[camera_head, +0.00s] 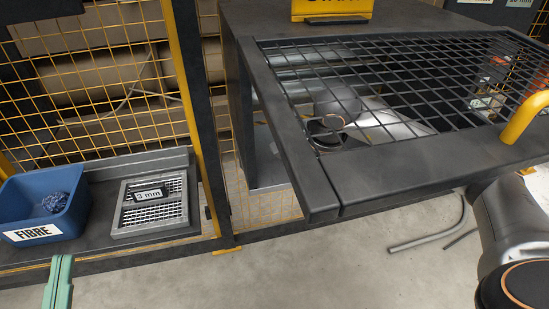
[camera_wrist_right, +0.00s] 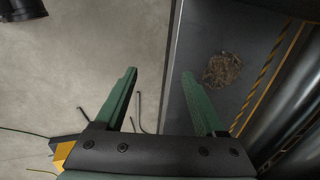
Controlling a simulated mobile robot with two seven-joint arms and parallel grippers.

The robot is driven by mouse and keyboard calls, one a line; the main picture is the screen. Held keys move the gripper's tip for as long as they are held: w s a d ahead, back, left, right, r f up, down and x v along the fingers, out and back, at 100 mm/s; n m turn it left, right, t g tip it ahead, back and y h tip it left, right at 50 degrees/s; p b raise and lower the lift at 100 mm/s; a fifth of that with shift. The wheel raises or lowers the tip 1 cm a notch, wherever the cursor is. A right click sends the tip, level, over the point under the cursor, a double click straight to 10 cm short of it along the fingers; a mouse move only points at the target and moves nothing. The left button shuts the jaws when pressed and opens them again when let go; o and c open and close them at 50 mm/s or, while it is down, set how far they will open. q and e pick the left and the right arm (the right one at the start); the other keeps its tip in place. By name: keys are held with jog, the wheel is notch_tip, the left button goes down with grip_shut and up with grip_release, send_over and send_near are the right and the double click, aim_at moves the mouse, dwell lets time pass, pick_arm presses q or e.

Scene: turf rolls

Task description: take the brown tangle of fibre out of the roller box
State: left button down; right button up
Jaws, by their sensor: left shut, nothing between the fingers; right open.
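The brown tangle of fibre (camera_wrist_right: 222,70) lies on a dark grey surface (camera_wrist_right: 210,40) in the right wrist view, beside a yellow-and-black striped edge and shiny rollers (camera_wrist_right: 300,110). My right gripper (camera_wrist_right: 160,75) is open and empty, with green fingers. In the picture, the tangle is to the right of its right finger, apart from it. In the head view, the roller box shows under a dark mesh guard (camera_head: 325,196); the tangle and right gripper cannot be made out there. My left gripper (camera_head: 58,283) is shut and empty at the lower left, in front of the blue bin.
A blue bin (camera_head: 72,222) labelled FIBRE holds a dark blue tangle (camera_head: 55,202). A sieve tray (camera_head: 150,228) with a 3 mm label (camera_head: 149,195) lies beside it on the shelf. The guard has a yellow handle (camera_head: 524,117). Yellow mesh fencing stands behind.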

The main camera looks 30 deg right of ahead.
jog(key=w, duration=0.3)
jog(key=w+d, duration=0.1)
jog(key=w, duration=0.1)
jog(key=w+d, duration=0.1)
jog(key=w, duration=0.2)
jog(key=shift+w+d+r, duration=0.1)
jog(key=shift+w+d, duration=0.05)
jog(key=shift+w, duration=0.2)
jog(key=w, duration=0.3)
jog(key=shift+w+d+b, duration=0.1)
jog(key=shift+d+b, duration=0.2)
jog(key=shift+d, duration=0.05)
jog(key=x, duration=0.3)
jog(key=shift+b, duration=0.3)
pick_arm(q)
jog(key=s+r+m+t+h, duration=0.1)
jog(key=s+r+m+h, duration=0.2)
jog(key=r, duration=0.3)
jog(key=shift+s+d+r+m+h, duration=0.2)
jog(key=shift+s+d+m+h, duration=0.25)
jog(key=shift+h, duration=0.45)
pick_arm(e)
jog(key=c, duration=1)
